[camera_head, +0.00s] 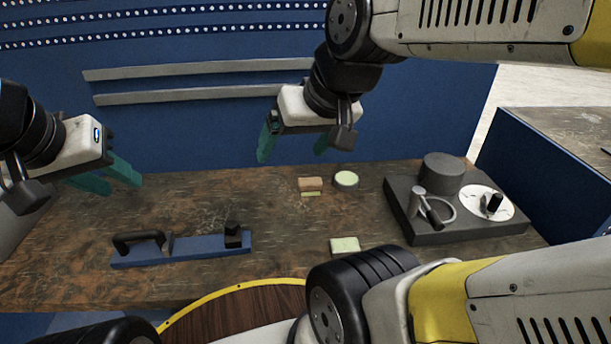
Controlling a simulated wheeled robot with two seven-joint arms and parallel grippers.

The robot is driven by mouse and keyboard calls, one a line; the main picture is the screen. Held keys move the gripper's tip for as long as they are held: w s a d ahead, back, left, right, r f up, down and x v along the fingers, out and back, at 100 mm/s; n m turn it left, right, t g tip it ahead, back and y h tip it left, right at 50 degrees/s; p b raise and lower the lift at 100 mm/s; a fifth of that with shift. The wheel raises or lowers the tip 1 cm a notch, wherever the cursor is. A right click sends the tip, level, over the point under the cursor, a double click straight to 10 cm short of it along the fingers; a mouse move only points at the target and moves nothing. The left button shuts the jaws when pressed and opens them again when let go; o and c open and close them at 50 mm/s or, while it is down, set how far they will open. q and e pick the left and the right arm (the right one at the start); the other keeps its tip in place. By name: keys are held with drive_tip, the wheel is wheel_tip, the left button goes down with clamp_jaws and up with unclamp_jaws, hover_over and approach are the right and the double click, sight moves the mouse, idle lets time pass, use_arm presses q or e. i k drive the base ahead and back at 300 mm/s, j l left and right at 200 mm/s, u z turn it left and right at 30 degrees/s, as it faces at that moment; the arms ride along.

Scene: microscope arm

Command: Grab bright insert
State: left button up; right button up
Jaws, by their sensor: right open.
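Several small pale pieces lie on the worn brown bench, and I cannot tell for sure which is the bright insert. A flat pale green square (345,245) lies near the front middle. A round piece with a pale green top (346,179) lies further back, beside a tan block (311,184) with a yellow-green lower edge. My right gripper (292,156) is open and empty, with teal fingers pointing down above the back of the bench, apart from the pieces. My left gripper (125,187) is at the left, its teal fingers apart and empty, above the bench.
A blue bar fixture (190,252) with a black handle and a black post lies at the left of the bench. A dark grey unit (428,228) with a cylinder, a clamp and a white dial (478,204) stands at the right. A blue panel (200,130) rises behind. Bare bench (270,210) lies between.

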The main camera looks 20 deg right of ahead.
sight(341, 246)
drive_tip(key=l+z, duration=0.2)
drive_tip(key=z, duration=0.25)
drive_tip(key=l+z, duration=0.2)
drive_tip(key=z, duration=0.3)
